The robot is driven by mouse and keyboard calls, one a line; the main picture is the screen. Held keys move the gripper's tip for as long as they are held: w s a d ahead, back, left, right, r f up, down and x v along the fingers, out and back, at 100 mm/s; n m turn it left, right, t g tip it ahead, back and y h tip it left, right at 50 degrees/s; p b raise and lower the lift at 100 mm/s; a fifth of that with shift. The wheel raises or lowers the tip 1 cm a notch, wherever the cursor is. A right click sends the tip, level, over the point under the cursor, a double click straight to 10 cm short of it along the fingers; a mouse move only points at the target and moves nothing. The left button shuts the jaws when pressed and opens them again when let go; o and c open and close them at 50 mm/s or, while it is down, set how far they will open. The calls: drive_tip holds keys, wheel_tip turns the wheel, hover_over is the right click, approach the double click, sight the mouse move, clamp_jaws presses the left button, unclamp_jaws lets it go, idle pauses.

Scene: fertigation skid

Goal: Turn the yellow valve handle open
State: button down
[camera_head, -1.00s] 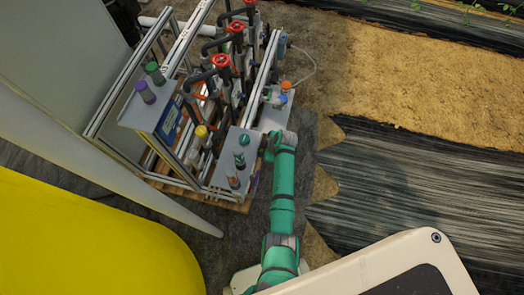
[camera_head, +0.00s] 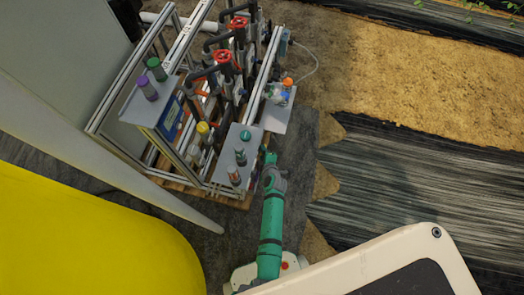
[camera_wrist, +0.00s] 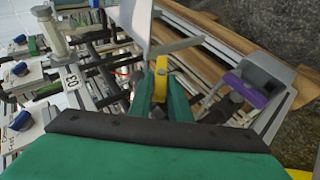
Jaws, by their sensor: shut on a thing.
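The yellow valve handle (camera_wrist: 161,72) is a narrow yellow bar in the middle of the wrist view. My gripper (camera_wrist: 160,84) has its two green fingers on either side of it and is shut on it. The handle points away from me, and its far end shows beyond the fingertips. The valve body behind it is mostly hidden. In the head view my arm ends by the right edge of the skid's front shelf. The fingers and the held handle cannot be made out there.
The skid's grey front shelf (camera_head: 226,172) holds several small bottles. Red valve wheels (camera_head: 222,56) and dark pipes stand behind it. In the wrist view, a grey holder with a purple front (camera_wrist: 247,92) is to the right. Open floor (camera_head: 305,165) lies right of the skid.

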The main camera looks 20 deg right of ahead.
drive_tip(key=shift+s+a+f+n+t+h, duration=0.1)
drive_tip(key=shift+n+t+h, duration=0.1)
drive_tip(key=shift+t, duration=0.2)
drive_tip(key=shift+s+f+n+t+h, duration=0.1)
drive_tip(key=shift+t+h, duration=0.1)
drive_tip(key=shift+t, duration=0.2)
drive_tip(key=shift+w, duration=0.15)
idle(0.4)
drive_tip(key=c, duration=1.7)
unclamp_jaws()
drive_tip(key=shift+a, duration=0.1)
drive_tip(key=v, duration=1)
drive_tip(key=shift+s+r, duration=0.2)
drive_tip(key=shift+s, duration=0.15)
